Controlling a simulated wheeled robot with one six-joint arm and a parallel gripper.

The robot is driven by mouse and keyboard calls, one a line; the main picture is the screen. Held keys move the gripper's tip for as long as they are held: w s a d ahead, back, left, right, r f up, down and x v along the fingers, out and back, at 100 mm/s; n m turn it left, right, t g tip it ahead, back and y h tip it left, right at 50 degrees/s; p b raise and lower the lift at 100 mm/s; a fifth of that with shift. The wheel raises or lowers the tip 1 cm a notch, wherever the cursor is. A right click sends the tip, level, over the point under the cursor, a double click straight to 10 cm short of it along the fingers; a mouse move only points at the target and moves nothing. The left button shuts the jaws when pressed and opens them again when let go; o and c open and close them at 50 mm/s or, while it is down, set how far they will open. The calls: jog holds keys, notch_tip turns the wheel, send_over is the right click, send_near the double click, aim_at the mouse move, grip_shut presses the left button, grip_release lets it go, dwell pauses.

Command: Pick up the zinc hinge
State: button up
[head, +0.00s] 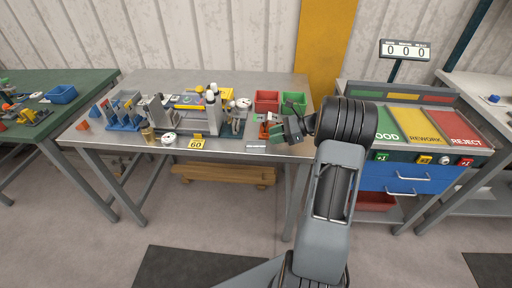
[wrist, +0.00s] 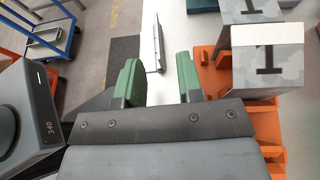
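A narrow silver-grey metal piece, which looks like the zinc hinge (wrist: 151,43), lies along the table's front edge in the wrist view. In the head view the hinge (head: 256,144) is a small pale strip at the front edge, left of my gripper. My gripper (head: 283,131) is above the table's front right part. In the wrist view my gripper (wrist: 159,75) shows two green fingers spread apart with nothing between them. The hinge lies beyond the fingertips, roughly in line with the gap, and looks apart from them. Nothing covers it there.
An orange holder (wrist: 265,125) with grey blocks marked 1 (wrist: 267,48) stands close right of my gripper. Red (head: 267,101) and green (head: 294,103) bins stand behind. A yellow 60 tag (head: 196,144) is left along the front edge. Floor lies beyond that edge.

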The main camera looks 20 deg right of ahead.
aim_at(256, 147)
jog(key=shift+x, duration=2.9)
jog(key=shift+s, duration=0.15)
jog(key=shift+c, duration=0.5)
grip_shut()
